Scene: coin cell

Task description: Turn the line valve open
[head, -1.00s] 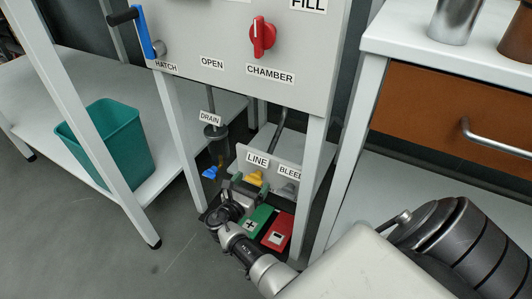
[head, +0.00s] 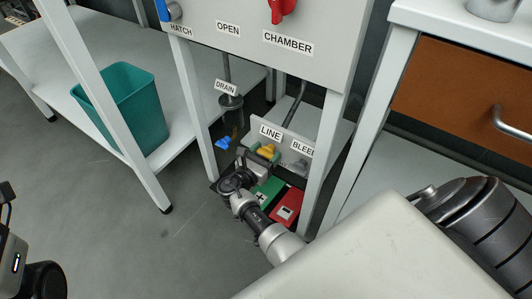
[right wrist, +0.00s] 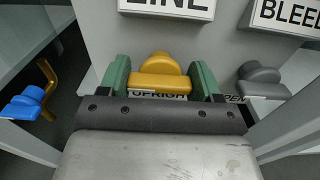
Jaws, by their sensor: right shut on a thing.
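The yellow line valve (head: 266,150) sits below the LINE label (head: 270,133) on a low grey panel under the cabinet. My right gripper (head: 262,155) reaches it from the front. In the right wrist view the valve's yellow handle (right wrist: 160,82) lies crosswise between the green finger pads of my right gripper (right wrist: 160,85), which is shut on it. A rounded yellow hub shows behind the handle. Lettering just below the handle is partly covered by the gripper. Of my left arm only a part shows at the lower left edge; its fingers are out of view.
A grey bleed valve (right wrist: 261,80) is close on the right. A blue drain valve (head: 223,143) is on the left. Green (head: 266,193) and red (head: 287,206) boxes lie below the right gripper. Cabinet legs (head: 190,110) stand either side. A teal bin (head: 125,105) is farther left.

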